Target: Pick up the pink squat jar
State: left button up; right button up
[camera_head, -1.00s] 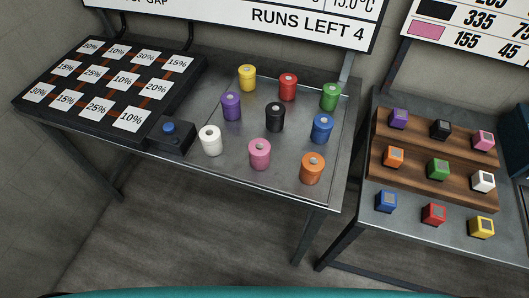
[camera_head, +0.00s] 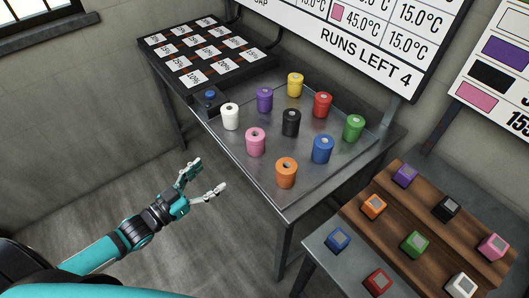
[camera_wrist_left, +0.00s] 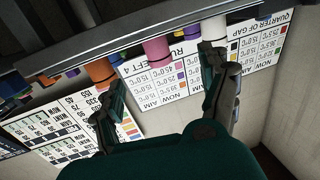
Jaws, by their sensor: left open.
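The pink squat jar (camera_head: 256,142) stands upright on the metal table's tray, at its front-left side, between the white jar (camera_head: 230,116) and the orange jar (camera_head: 286,173). My left gripper (camera_head: 210,178) is open and empty in front of the table, left of the pink jar and apart from it. In the left wrist view the pink jar (camera_wrist_left: 157,49) shows upside down beyond the open fingers (camera_wrist_left: 160,95), with the white jar (camera_wrist_left: 214,29) and orange jar (camera_wrist_left: 101,72) to its sides. My right gripper is not in view.
Several other jars, including a black jar (camera_head: 291,123) and blue jar (camera_head: 322,149), stand behind the pink one. A blue-knobbed box (camera_head: 210,97) and a percentage board (camera_head: 200,55) lie to the left. A stand with coloured cubes (camera_head: 414,243) is at right. The floor before the table is clear.

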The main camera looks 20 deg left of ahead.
pick_arm(q)
jog(key=d+r, duration=0.1)
send_near(249, 146)
jog(key=w, duration=0.2)
jog(key=p+x, duration=0.1)
jog(key=x, duration=0.4)
jog(key=shift+d, duration=0.3)
jog(key=shift+w+d+p, duration=0.25)
jog(key=shift+w+p, duration=0.05)
jog(key=shift+w, duration=0.1)
jog(key=x, duration=0.4)
jog(key=shift+w+d+f+p, duration=0.1)
jog(key=shift+w+d+p, duration=0.15)
jog(key=shift+d+p, duration=0.15)
jog(key=shift+s+a, duration=0.1)
jog(key=shift+c, duration=0.8)
jog(key=c, duration=1.1)
jog(key=shift+c, duration=0.6)
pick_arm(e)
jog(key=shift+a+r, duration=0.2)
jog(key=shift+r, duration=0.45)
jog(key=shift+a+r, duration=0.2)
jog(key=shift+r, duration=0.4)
